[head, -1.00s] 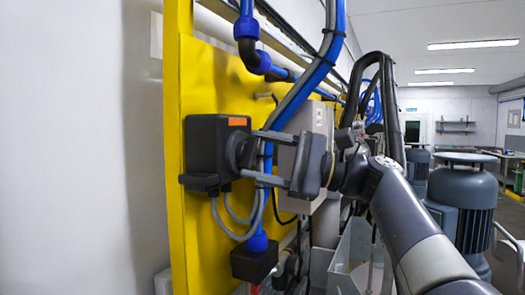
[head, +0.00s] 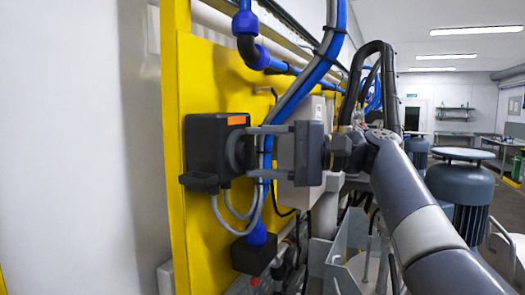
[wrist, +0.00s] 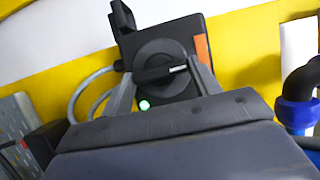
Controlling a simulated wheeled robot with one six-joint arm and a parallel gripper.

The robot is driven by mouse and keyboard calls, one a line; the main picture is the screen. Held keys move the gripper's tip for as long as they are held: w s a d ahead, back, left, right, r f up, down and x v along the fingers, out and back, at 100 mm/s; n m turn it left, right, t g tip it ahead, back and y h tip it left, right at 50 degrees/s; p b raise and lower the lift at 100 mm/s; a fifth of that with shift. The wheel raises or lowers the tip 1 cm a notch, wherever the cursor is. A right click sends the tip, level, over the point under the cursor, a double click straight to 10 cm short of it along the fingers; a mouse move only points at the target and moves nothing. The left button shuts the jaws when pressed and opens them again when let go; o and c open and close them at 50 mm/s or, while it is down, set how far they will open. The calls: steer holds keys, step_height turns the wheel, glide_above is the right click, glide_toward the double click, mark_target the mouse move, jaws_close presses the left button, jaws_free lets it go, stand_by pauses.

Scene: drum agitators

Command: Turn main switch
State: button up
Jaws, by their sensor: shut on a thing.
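The main switch is a dark box (head: 205,145) with an orange label, mounted on the yellow panel at left of the head view. In the wrist view the switch box (wrist: 194,38) is at the top, with its round rotary knob (wrist: 158,52) facing me. The knob's bar handle (wrist: 165,70) lies nearly level, with a white mark at its right end. A green light (wrist: 144,104) glows below the knob. My gripper (head: 238,151) reaches in from the right, shut on the knob, one finger on each side (wrist: 163,78). The knob is partly hidden in the head view.
Thick blue and grey pipes (head: 318,68) run close by my fingers. A grey box (head: 286,152) sits behind my gripper. Grey motors (head: 460,190) and a metal bracket (head: 345,262) stand at right. A white wall fills the left.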

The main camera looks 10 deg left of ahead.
stand_by(0.3)
steer(key=o, duration=1)
steer(key=shift+d, duration=0.1)
steer(key=d+b, duration=0.1)
steer(key=d, duration=0.9)
steer(key=shift+w+d, duration=0.3)
